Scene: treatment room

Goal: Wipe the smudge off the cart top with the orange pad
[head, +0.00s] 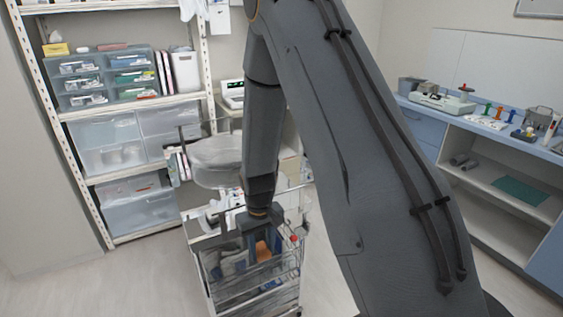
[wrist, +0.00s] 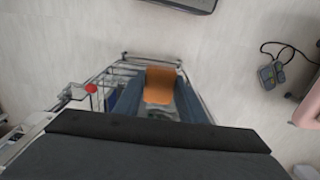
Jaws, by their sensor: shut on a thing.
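The orange pad (wrist: 159,85) is held between the two fingers of my gripper (wrist: 158,92), which is shut on it. My gripper and arm hide much of the cart top. I cannot make out the smudge, nor tell whether the pad touches the cart top.
A shelf rack (head: 88,125) with clear drawers stands at the left. A blue counter (head: 480,120) with small items runs along the right. A red knob (wrist: 91,88) sits on the cart's side. A foot pedal (wrist: 270,73) with a cable lies on the floor.

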